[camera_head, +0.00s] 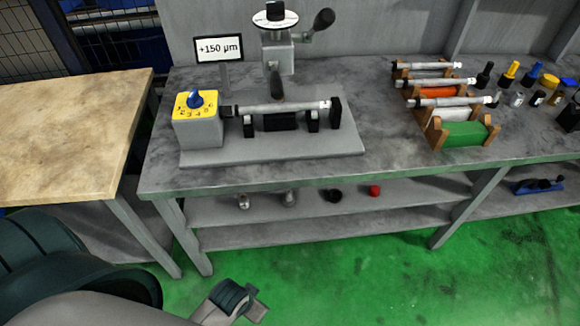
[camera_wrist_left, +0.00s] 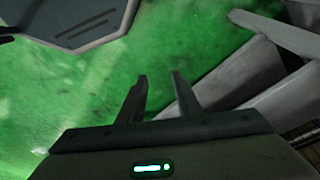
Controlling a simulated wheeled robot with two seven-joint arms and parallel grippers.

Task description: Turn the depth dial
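The grinder's upright head (camera_head: 277,55) stands at the back of the grey bench. A round black-and-white dial (camera_head: 275,17) sits on top, and a small display (camera_head: 219,48) beside it reads +150 µm. I cannot tell for certain which control is the depth dial; a blue knob (camera_head: 195,98) also sits on the yellow-topped control box (camera_head: 199,126). My left gripper (camera_wrist_left: 160,82) shows in the left wrist view, with its two fingers apart and nothing between them, above green floor. It is away from the dial. My right gripper is not in view.
A cylindrical workpiece (camera_head: 282,107) lies across the grinder's supports. A side handle (camera_head: 322,20) sticks out right of the head. Racks with several shafts and bottles (camera_head: 509,73) occupy the bench's right. A wooden-topped table (camera_head: 70,130) stands left. Green floor (camera_head: 350,285) is clear in front.

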